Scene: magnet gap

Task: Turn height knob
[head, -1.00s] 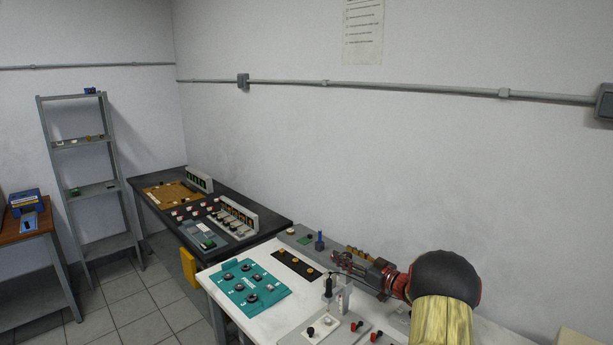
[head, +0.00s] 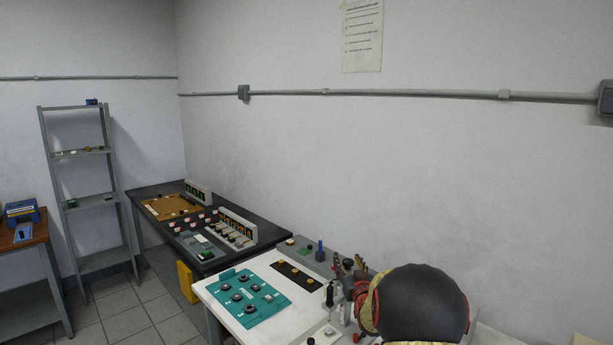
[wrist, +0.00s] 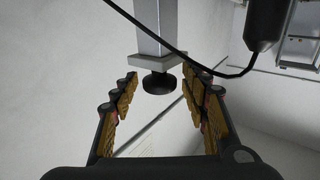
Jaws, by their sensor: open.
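In the wrist view a round black knob (wrist: 158,83) sits at the end of a grey square post (wrist: 155,35). My gripper (wrist: 159,80) is open, with its yellow-padded fingers on either side of the knob. I see a gap between the knob and each finger. In the head view my gripper (head: 349,265) is over the right part of the white table, partly hidden by my own wrist. The grey post (head: 346,312) stands there, and I cannot make out the knob in that view.
A black handle with a cable (wrist: 267,25) hangs beside the post and the cable crosses it. In the head view a teal panel with round dials (head: 245,297) and a dark strip with orange pieces (head: 297,276) lie on the white table (head: 215,285). A dark bench (head: 150,215) stands behind.

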